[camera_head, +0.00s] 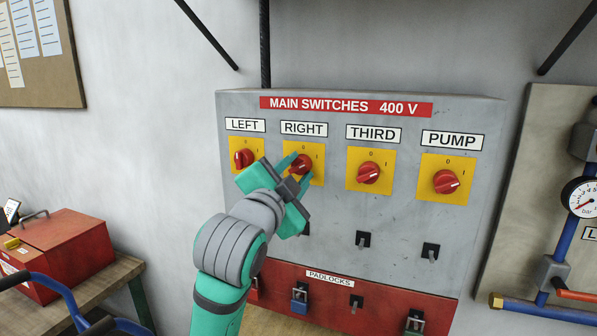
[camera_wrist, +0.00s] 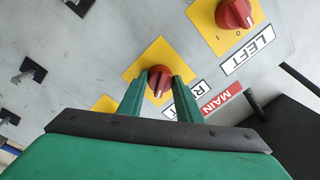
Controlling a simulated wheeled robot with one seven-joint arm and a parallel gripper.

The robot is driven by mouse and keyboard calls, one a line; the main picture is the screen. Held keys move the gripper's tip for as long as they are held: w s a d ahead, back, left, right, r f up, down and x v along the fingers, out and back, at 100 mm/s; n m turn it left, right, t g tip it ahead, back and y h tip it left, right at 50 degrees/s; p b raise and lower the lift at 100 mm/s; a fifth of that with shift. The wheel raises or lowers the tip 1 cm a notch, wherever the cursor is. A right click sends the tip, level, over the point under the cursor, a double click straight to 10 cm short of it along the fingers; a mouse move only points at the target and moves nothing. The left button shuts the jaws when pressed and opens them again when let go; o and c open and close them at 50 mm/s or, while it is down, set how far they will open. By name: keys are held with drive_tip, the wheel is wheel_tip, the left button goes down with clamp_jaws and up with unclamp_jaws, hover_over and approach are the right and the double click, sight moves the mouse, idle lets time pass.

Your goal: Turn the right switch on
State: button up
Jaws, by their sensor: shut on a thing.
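The right switch (camera_head: 301,165) is a red rotary knob on a yellow plate (camera_head: 318,150) under the RIGHT label (camera_head: 304,128), second from the left on the grey panel. My gripper (camera_head: 297,163) reaches it from the lower left, with its teal fingers on either side of the knob. In the wrist view the fingers of my gripper (camera_wrist: 160,88) are shut on the red knob (camera_wrist: 159,82). A pale mark shows on the knob there, but the fingers and the small size leave its exact setting unclear.
The left switch (camera_head: 244,159) is close beside my gripper. The third switch (camera_head: 368,173) and pump switch (camera_head: 446,182) are to the right. Small black toggles (camera_head: 363,240) and a red padlock strip (camera_head: 385,300) lie below. A red toolbox (camera_head: 60,250) stands at the left.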

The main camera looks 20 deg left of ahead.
drive_tip(key=o, duration=1)
drive_tip(key=shift+s, duration=0.1)
drive_tip(key=shift+o, duration=0.2)
drive_tip(key=s, duration=1)
drive_tip(key=shift+s+f, duration=0.4)
drive_tip(key=shift+w, duration=0.1)
